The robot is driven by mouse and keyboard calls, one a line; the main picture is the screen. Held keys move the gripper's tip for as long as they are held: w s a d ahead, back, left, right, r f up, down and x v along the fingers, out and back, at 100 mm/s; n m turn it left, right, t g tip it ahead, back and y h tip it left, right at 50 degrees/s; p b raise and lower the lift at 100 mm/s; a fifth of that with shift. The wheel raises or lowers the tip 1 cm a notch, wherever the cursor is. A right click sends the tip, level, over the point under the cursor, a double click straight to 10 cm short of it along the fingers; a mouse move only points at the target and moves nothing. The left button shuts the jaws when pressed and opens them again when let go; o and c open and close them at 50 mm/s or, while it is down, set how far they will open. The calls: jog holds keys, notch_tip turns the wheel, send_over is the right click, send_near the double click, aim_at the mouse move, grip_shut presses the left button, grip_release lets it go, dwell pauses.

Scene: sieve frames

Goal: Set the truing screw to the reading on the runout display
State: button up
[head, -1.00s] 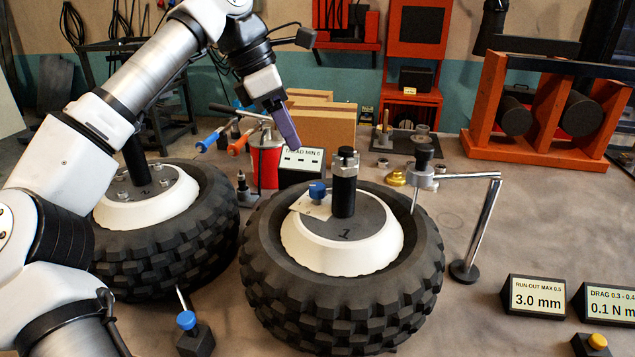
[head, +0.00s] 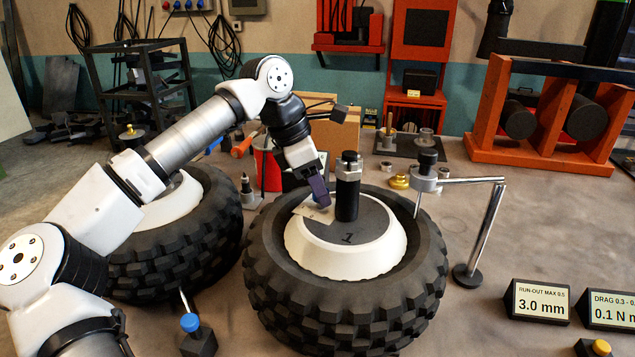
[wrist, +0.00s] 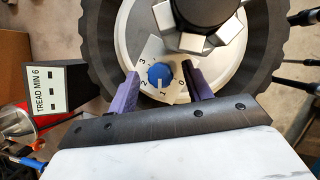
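The truing screw, a blue knob (wrist: 159,75), sits on a pale dial plate (wrist: 150,54) marked 0 to 4, on the hub of wheel 1. A white mark on the knob appears to point near the 1. My gripper (wrist: 163,84) is open, its purple fingers on either side of the knob, with gaps visible between. In the head view my gripper (head: 320,200) is down at the dial plate (head: 312,213) and hides most of the knob. The runout display (head: 538,302) reads 3.0 mm, labelled RUN-OUT MAX 0.5.
A black spindle with a nut (head: 347,185) rises right beside my gripper. A dial stand with a bent metal arm (head: 485,225) reaches the tyre's right side. A drag display (head: 610,308) is at the lower right. A second wheel (head: 180,255) lies left. A tread sign (wrist: 45,90) stands nearby.

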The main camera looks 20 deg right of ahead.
jog(key=c, duration=0.9)
jog(key=shift+r+m+p, duration=0.1)
jog(key=shift+m+p, duration=0.2)
jog(key=m+p, duration=0.1)
jog(key=m+g+p, duration=0.1)
jog(key=m+p, duration=0.1)
jog(key=shift+w+r+m+g+y, duration=0.1)
jog(key=shift+m+g+y, duration=0.2)
jog(key=m+g+y+p, duration=0.1)
jog(key=m, duration=0.2)
jog(key=m+y+p, duration=0.1)
jog(key=m+p, duration=0.1)
jog(key=m, duration=0.1)
jog(key=shift+w+d+g, duration=0.15)
jog(key=shift+d+g, duration=0.05)
jog(key=shift+g, duration=0.2)
jog(key=m+y+p, duration=0.1)
jog(key=m+p, duration=0.1)
jog(key=m+y+p, duration=0.1)
jog(key=m+p, duration=0.1)
jog(key=m, duration=0.1)
jog(key=shift+d+m, duration=0.1)
jog(key=shift+m, duration=0.2)
jog(key=m+p, duration=0.1)
jog(key=m, duration=0.1)
jog(key=m+y+p, duration=0.1)
jog(key=m, duration=0.1)
jog(key=shift+d+y+p, duration=0.1)
jog(key=shift+y+p, duration=0.2)
jog(key=shift+m, duration=0.3)
